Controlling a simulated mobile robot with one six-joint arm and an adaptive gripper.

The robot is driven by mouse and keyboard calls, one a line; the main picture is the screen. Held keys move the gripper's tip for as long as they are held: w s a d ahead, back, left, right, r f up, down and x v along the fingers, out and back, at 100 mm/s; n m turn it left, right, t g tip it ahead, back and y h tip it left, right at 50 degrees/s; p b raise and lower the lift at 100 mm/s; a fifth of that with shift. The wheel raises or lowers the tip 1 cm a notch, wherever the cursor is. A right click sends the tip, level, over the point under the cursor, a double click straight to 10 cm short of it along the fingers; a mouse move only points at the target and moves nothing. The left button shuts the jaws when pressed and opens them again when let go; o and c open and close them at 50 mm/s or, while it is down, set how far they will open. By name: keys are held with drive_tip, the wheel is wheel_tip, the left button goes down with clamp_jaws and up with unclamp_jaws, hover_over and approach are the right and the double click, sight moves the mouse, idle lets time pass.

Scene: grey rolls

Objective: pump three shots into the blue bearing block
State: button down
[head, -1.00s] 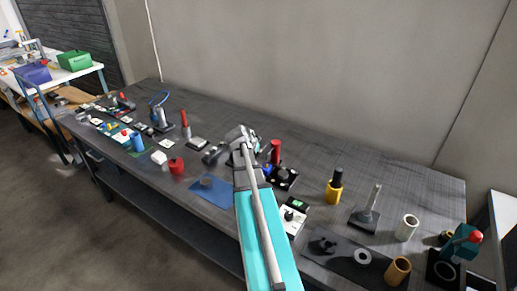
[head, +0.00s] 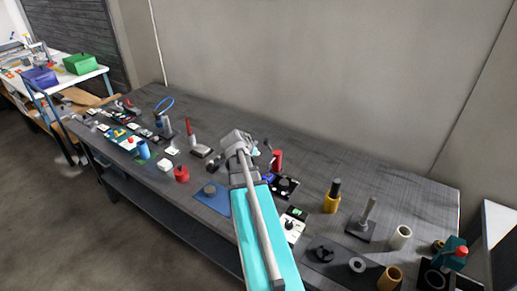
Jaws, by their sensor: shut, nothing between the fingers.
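A small blue part (head: 267,178), possibly the blue bearing block, shows just right of my arm, partly hidden by it. A red cylinder (head: 276,160) stands behind it, and a dark plate with round parts (head: 286,187) lies to its right. A blue cylinder (head: 143,150) stands at the left of the bench. I cannot tell for sure which thing is the pump; a teal device with a red knob (head: 455,253) stands at the far right. My arm reaches over the middle of the bench; its grey wrist hides my gripper and fingers.
The dark bench (head: 330,160) is clear along the back right. A blue mat (head: 213,202), a red can (head: 181,174), a yellow-based cylinder (head: 331,203), a white roll (head: 400,237) and a tan roll (head: 389,278) stand around the arm. Many small parts crowd the left end.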

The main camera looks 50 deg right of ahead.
drive_tip(key=shift+p+v, duration=0.4)
drive_tip(key=shift+v, duration=0.8)
drive_tip(key=shift+a+f, duration=0.2)
drive_tip(key=shift+a, duration=0.05)
drive_tip(key=a+f+n+y, duration=0.1)
drive_tip(key=a+n+y, duration=0.2)
drive_tip(key=a, duration=1)
drive_tip(key=s+a+f+n+g+y, duration=0.1)
drive_tip(key=a+f+n+y, duration=0.1)
drive_tip(key=a+n, duration=0.7)
drive_tip(key=a+f+n+g+y, duration=0.1)
drive_tip(key=a+n, duration=0.4)
drive_tip(key=a, duration=1.3)
drive_tip(key=f+y, duration=0.1)
drive_tip(key=y, duration=0.1)
drive_tip(key=shift+s+a+f+n+y, duration=0.2)
drive_tip(key=shift+s+a+n+y, duration=0.1)
drive_tip(key=shift+a+n, duration=0.1)
